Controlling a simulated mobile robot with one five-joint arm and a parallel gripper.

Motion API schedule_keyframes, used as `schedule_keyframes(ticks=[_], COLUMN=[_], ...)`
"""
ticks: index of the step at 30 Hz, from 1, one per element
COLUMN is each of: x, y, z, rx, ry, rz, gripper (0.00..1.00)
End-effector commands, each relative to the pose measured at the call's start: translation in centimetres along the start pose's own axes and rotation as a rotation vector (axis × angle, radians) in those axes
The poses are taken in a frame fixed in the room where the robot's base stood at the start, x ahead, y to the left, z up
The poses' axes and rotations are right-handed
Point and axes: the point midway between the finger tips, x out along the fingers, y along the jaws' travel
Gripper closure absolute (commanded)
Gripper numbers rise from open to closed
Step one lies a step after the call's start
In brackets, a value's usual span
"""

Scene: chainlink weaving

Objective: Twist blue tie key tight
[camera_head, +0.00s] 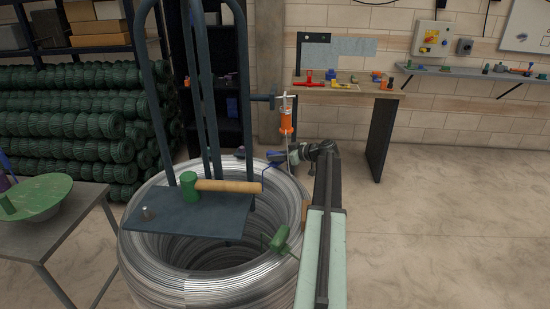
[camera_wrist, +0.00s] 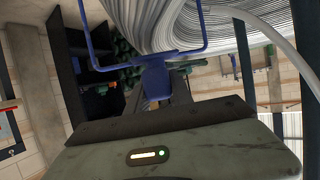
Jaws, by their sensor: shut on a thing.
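The blue tie key (camera_wrist: 157,80) has a flat blue grip and a thin bent blue frame. It stands out in the middle of the wrist view, with the wire coil behind it. My gripper (camera_wrist: 156,98) is shut on its grip. In the head view my gripper (camera_head: 284,157) is at the far right rim of the wire coil (camera_head: 160,245), and part of the blue key's thin frame (camera_head: 264,178) hangs beside it. I cannot tell how the key meets the wire. A green tie key (camera_head: 279,239) sits on the coil's right side.
A dark stand plate (camera_head: 190,222) with a green knob (camera_head: 189,187) and wooden handle (camera_head: 229,187) sits over the coil. An orange tool (camera_head: 286,122) hangs behind. A side table (camera_head: 75,222) is at left, a workbench (camera_head: 375,92) at the back. The right floor is clear.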

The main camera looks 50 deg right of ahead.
Motion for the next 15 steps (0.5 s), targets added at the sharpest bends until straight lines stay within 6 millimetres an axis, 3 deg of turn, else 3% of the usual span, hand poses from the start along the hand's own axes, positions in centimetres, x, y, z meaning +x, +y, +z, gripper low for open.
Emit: schedule_keyframes(ticks=[15], x=[-0.06], y=[-0.65], z=[0.09], rx=[0.172], ry=[-0.002], rz=[0.42], gripper=[1.0])
